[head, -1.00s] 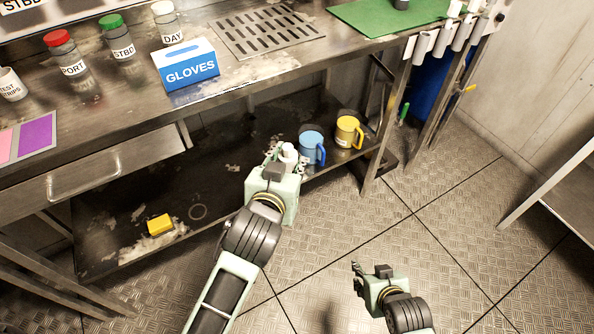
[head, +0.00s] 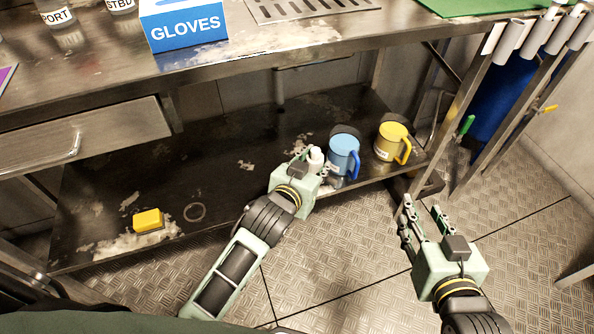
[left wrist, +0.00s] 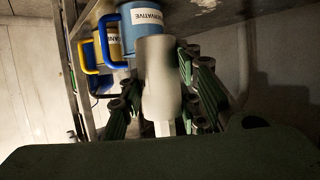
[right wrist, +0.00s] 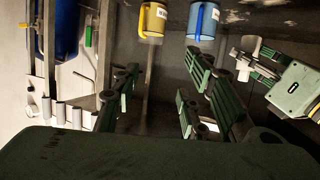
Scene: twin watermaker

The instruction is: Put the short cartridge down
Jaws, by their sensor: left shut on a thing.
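The short cartridge (left wrist: 160,85) is a plain white cylinder between the fingers of my left gripper (left wrist: 155,95), which is shut on it. In the head view the cartridge (head: 315,158) shows as a small white end at my left gripper (head: 308,162), over the front part of the lower shelf, just left of the blue mug. I cannot tell whether the cartridge touches the shelf. My right gripper (head: 423,218) is open and empty, out in front of the shelf at the right. It also shows open in the right wrist view (right wrist: 158,95).
A blue mug (head: 343,152) and a yellow mug (head: 391,140) stand on the lower shelf (head: 235,150). A yellow sponge (head: 148,220) lies at its left. The shelf's middle is clear. The worktop above carries a gloves box (head: 185,28); a drawer (head: 80,140) is at the left.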

